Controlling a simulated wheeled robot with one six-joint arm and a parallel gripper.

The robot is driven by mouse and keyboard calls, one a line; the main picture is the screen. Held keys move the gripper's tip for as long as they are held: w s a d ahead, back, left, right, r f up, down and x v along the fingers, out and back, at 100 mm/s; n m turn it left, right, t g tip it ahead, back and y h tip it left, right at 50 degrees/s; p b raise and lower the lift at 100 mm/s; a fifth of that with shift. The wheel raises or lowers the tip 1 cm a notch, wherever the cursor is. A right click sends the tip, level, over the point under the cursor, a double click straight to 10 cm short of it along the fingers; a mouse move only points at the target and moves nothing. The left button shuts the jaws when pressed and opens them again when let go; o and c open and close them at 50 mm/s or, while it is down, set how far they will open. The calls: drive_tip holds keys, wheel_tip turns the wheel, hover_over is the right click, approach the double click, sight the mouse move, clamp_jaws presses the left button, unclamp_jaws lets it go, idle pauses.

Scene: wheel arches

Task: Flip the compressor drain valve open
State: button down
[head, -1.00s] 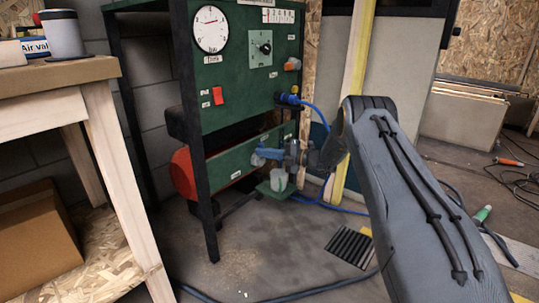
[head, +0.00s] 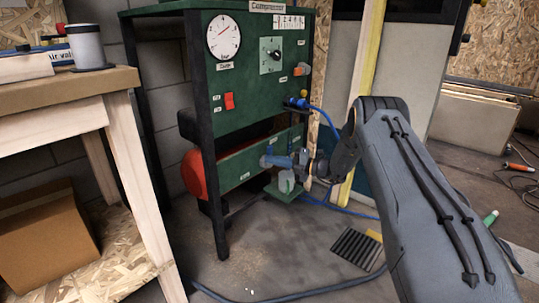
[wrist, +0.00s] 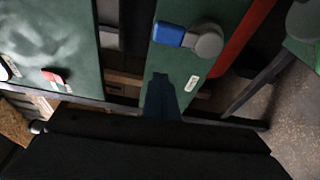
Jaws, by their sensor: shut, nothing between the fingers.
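The drain valve shows in the wrist view at upper centre: a bright blue lever (wrist: 168,35) joined to a round grey knob (wrist: 209,42) on the green lower panel (wrist: 184,67). The lever points left in that view. My gripper (wrist: 160,82) is shut and empty. Its dark blue fingers are below the lever in the picture, with a visible gap. In the head view my gripper (head: 271,161) reaches in from the right at the lower panel (head: 232,172). My gripper and wrist largely cover the valve there.
A clear cup (head: 286,182) stands on a small green shelf below my gripper. A blue coupling (head: 295,102) with a blue hose is above it. The compressor's black frame leg (head: 215,190) stands left. A wooden bench (head: 90,85) is at far left.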

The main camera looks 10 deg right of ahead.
drive_tip(key=p+v, duration=0.1)
drive_tip(key=v, duration=0.6)
drive_tip(key=shift+f, duration=0.2)
